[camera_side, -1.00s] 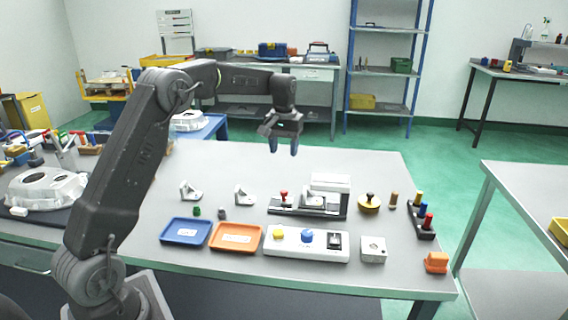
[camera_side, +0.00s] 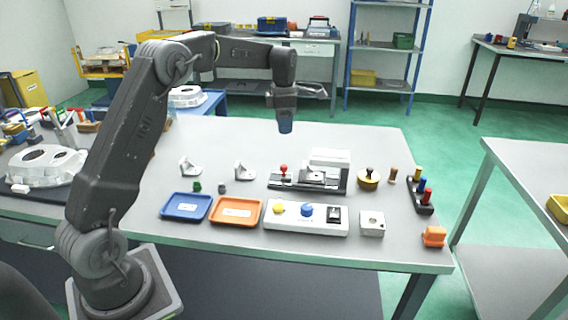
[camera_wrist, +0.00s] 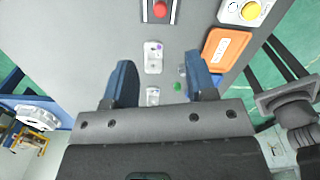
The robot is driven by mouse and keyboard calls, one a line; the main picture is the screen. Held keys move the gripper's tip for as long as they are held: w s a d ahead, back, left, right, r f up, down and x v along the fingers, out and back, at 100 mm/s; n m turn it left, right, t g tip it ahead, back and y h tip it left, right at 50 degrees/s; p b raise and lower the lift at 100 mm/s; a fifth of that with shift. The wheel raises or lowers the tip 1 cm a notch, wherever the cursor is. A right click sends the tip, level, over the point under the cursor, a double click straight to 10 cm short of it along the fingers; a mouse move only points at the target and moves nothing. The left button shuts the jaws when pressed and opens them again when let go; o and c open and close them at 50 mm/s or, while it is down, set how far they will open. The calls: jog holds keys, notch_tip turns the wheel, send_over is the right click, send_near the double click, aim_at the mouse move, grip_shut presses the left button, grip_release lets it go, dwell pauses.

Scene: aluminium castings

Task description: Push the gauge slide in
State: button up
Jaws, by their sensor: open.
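The gauge (camera_side: 309,179) is a dark base with a white block behind it, in the middle of the table in the side view. A red knob (camera_side: 283,169) stands upright at its left end, likely on the slide; the red knob also shows at the top of the wrist view (camera_wrist: 160,9). My gripper (camera_side: 285,127) hangs above and behind the gauge's left end, well clear of the table. In the wrist view its two blue fingertips (camera_wrist: 159,80) are wide apart with nothing between them. Most of the gauge is outside the wrist view.
Two metal brackets (camera_side: 244,171) stand left of the gauge. Blue (camera_side: 186,207) and orange (camera_side: 235,212) trays and a white panel with knobs (camera_side: 305,231) lie in front. A brass knob piece (camera_side: 369,179) and a peg rack (camera_side: 421,196) stand to the right.

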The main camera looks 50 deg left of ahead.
aim_at(284, 165)
notch_tip(284, 165, down, 14)
jog(key=shift+r, duration=0.1)
dwell(0.4)
jog(key=shift+c, duration=0.2)
grip_shut()
